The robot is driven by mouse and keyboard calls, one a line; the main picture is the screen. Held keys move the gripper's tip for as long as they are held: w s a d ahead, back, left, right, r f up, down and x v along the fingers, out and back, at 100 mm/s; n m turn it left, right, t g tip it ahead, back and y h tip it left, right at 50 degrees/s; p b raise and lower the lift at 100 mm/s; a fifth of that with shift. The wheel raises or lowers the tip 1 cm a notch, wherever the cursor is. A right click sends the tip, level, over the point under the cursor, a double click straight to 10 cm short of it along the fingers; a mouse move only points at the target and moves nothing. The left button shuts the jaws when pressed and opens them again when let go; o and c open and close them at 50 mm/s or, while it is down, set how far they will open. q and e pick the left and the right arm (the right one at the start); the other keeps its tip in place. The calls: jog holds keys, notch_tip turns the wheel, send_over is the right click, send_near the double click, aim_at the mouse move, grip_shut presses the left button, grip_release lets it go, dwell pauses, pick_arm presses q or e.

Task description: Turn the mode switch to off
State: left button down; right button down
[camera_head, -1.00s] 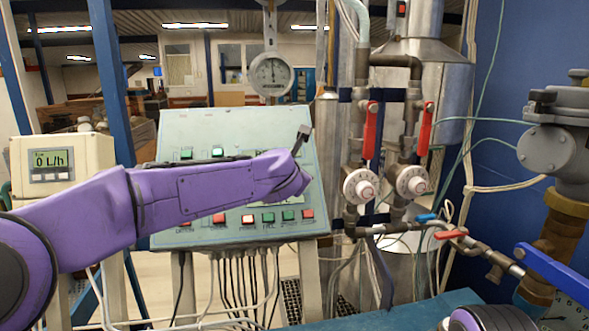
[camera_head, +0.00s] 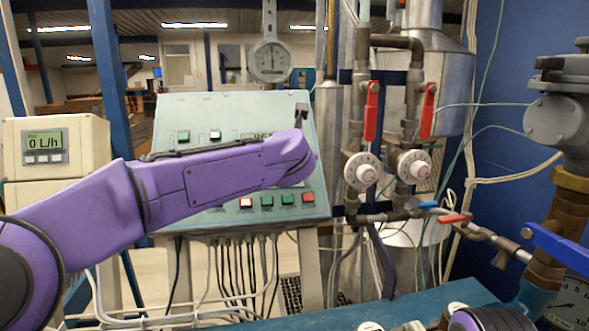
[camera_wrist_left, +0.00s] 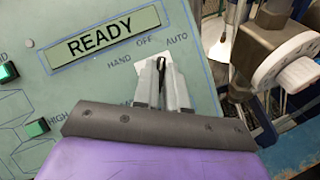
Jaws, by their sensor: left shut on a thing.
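The mode switch is a small black knob (camera_wrist_left: 162,72) on a white plate below the labels HAND, OFF and AUTO, in the left wrist view. My left gripper (camera_wrist_left: 161,64) is shut on this knob, with a grey finger on each side. The fingers hide most of the knob, and I cannot tell exactly which label it points at. In the head view my purple left arm crosses the pale green control panel (camera_head: 230,108) and hides the switch and most of the gripper.
The panel has a READY display (camera_wrist_left: 100,35) and several lit buttons. Right of it stand pipes with red-handled valves (camera_head: 371,110) and white dials (camera_head: 362,172). A flow meter (camera_head: 45,147) reading 0 L/h stands at the left. Cables hang below the panel.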

pick_arm(q)
jog(key=n+b, duration=0.1)
jog(key=n+y+b, duration=0.1)
jog(key=n, duration=0.1)
jog(key=shift+d+f+y, duration=0.1)
jog(key=shift+f+y, duration=0.15)
jog(key=shift+y, duration=0.05)
jog(key=shift+n+t+y+b, duration=0.3)
jog(key=shift+n+y, duration=0.2)
jog(key=shift+n, duration=0.4)
jog(key=shift+r+n+y, duration=0.15)
jog(key=shift+n+y, duration=0.35)
jog(key=shift+n, duration=0.7)
jog(key=c, duration=1.2)
grip_release()
